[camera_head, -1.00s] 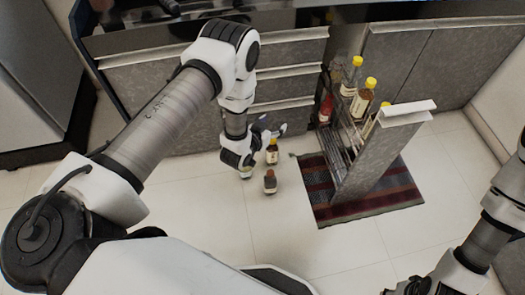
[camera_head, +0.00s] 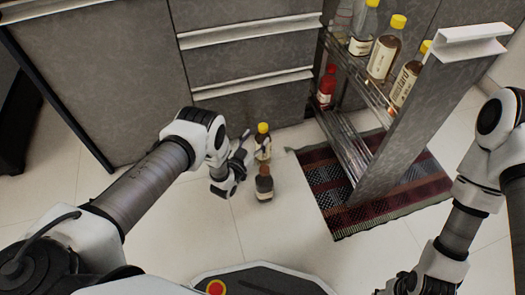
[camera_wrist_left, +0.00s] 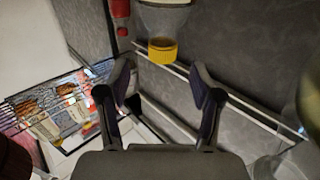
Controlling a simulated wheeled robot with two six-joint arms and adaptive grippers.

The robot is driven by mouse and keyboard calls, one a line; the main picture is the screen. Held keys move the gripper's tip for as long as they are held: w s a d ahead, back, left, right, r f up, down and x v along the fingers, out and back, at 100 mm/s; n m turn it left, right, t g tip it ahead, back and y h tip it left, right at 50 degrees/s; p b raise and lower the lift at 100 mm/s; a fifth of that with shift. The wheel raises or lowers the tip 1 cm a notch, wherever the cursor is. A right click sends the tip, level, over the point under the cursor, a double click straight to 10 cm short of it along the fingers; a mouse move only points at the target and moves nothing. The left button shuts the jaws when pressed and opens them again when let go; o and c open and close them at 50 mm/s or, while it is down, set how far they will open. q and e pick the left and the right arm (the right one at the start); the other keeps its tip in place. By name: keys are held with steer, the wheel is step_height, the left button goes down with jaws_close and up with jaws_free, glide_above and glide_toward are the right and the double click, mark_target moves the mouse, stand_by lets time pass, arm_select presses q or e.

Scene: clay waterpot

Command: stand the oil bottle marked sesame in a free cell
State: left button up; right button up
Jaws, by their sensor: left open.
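Two bottles stand on the floor in the head view: a yellow-capped bottle (camera_head: 263,146) with a pale label, and in front of it a dark bottle (camera_head: 264,186) with a brownish cap. I cannot read "sesame" on either. My left gripper (camera_head: 241,163) is just left of them, open. In the left wrist view a yellow-capped bottle (camera_wrist_left: 162,50) shows upside down just beyond the open left gripper (camera_wrist_left: 165,82). The pull-out rack (camera_head: 362,150) stands to the right; its individual cells are hard to make out. My right gripper (camera_head: 412,284) is low at the right, its fingers unclear.
Several yellow-capped bottles, one labelled mustard (camera_head: 407,80), stand on the rack's upper level. A red bottle (camera_head: 327,88) is at its lower back left. A striped rug (camera_head: 325,195) lies under the rack. Drawer fronts (camera_head: 250,90) rise behind the floor bottles. Front floor is clear.

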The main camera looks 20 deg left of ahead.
mark_target(261, 130)
arm_select(q)
steer(key=w+b, duration=0.2)
steer(key=w, duration=0.1)
steer(key=w+b, duration=0.1)
steer(key=shift+w+d+f, duration=0.1)
steer(key=shift+w+d, duration=0.15)
steer(key=shift+d, duration=0.05)
steer(key=shift+w, duration=0.25)
steer(key=shift+r, duration=0.25)
jaws_close()
steer(key=shift+r, duration=0.1)
